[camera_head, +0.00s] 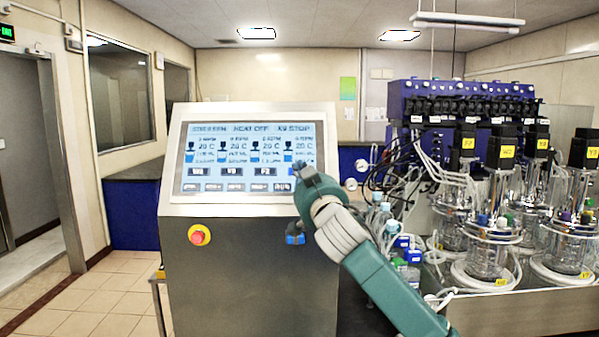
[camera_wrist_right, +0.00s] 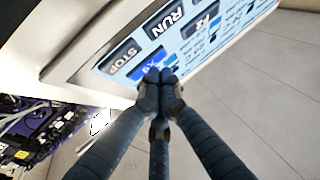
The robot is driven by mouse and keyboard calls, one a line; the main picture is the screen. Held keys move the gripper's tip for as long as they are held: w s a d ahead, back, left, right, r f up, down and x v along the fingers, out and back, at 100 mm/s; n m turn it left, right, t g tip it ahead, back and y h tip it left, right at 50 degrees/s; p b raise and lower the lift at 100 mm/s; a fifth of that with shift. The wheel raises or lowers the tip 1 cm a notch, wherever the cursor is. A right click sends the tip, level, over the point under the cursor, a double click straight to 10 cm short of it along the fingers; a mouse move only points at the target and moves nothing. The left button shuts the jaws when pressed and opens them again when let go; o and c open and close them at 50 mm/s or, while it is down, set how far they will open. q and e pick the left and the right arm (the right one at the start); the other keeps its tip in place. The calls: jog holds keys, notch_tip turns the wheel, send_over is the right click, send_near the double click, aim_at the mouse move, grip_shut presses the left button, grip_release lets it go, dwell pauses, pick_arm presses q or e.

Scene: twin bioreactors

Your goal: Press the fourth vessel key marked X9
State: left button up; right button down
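The touch panel (camera_head: 248,158) on the steel console shows several vessel columns with a row of keys under them. In the right wrist view the key marked X9 (camera_wrist_right: 148,73) is blue, while the neighbouring vessel key (camera_wrist_right: 207,20) is black. My right gripper (camera_head: 299,167) is at the panel's lower right and partly hides the fourth column's key. In the wrist view its fingertips (camera_wrist_right: 163,76) are together with nothing between them, overlapping the X9 key's edge. I cannot tell whether they touch the glass. My left gripper is not in view.
Black RUN (camera_wrist_right: 165,28) and STOP (camera_wrist_right: 125,58) keys lie close to the X9 key. A red emergency button (camera_head: 199,235) and a blue knob (camera_head: 295,239) are on the console front. Glass bioreactors (camera_head: 490,245) with tubing stand at the right. The floor at left is clear.

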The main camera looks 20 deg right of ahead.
jog(key=shift+s+a+r, duration=0.1)
jog(key=shift+s+r, duration=0.15)
jog(key=shift+s, duration=0.1)
jog(key=s, duration=0.1)
jog(key=s+r+p, duration=0.1)
jog(key=s+a+r, duration=0.1)
jog(key=s, duration=0.1)
jog(key=shift+a+r, duration=0.1)
jog(key=shift+r, duration=0.15)
dwell(0.7)
